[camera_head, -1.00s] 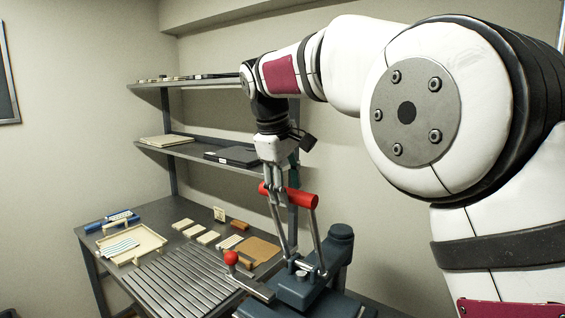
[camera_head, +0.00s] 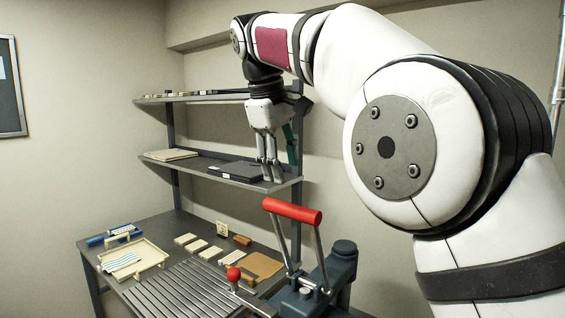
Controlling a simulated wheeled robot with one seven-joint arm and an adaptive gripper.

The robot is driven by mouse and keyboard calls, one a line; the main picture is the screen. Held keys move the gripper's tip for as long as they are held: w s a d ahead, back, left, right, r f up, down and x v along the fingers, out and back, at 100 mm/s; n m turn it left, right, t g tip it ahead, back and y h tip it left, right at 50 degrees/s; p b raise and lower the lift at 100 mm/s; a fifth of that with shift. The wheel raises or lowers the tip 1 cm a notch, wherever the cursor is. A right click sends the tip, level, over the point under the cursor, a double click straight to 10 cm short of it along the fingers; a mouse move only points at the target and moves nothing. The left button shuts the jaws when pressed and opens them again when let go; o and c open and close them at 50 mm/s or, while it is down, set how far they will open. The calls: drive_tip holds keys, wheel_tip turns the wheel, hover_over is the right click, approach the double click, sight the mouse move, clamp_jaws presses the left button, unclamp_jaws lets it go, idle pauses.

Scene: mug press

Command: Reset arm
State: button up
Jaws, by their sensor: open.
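My gripper (camera_head: 270,172) hangs fingers-down from my arm, which reaches in from the right. It is empty and clear of the press, in front of the middle shelf in the picture. The press (camera_head: 305,293) stands on the bench below, with a blue-grey body. Its red handle bar (camera_head: 292,211) is raised on two metal arms, below the fingertips and apart from them. A red ball knob (camera_head: 234,274) sits on a lever at the press's left.
A metal workbench (camera_head: 165,228) carries a cream tray (camera_head: 160,252), several cream blocks (camera_head: 210,253), a tan board (camera_head: 262,266) and a ribbed grey surface (camera_head: 185,290). Two wall shelves (camera_head: 215,97) hold flat items, including a black case (camera_head: 236,171). Space above the bench's left is free.

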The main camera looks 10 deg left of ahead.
drive_tip(key=s+d+m+t+y, duration=0.1)
drive_tip(key=s+d+m, duration=0.2)
drive_tip(key=s+d, duration=0.5)
drive_tip(key=s+d+m, duration=0.3)
drive_tip(key=s+d, duration=0.3)
drive_tip(key=d, duration=0.4)
drive_tip(key=s+d+f+m, duration=0.3)
drive_tip(key=s+d+f, duration=0.1)
drive_tip(key=s+f, duration=0.4)
drive_tip(key=s+d+f+m+t, duration=0.1)
drive_tip(key=s+d+f+m, duration=0.1)
drive_tip(key=s+d+f, duration=0.2)
drive_tip(key=s+f, duration=0.3)
drive_tip(key=s, duration=0.2)
drive_tip(key=shift+f+m+y, duration=0.35)
drive_tip(key=shift+m+y, duration=0.05)
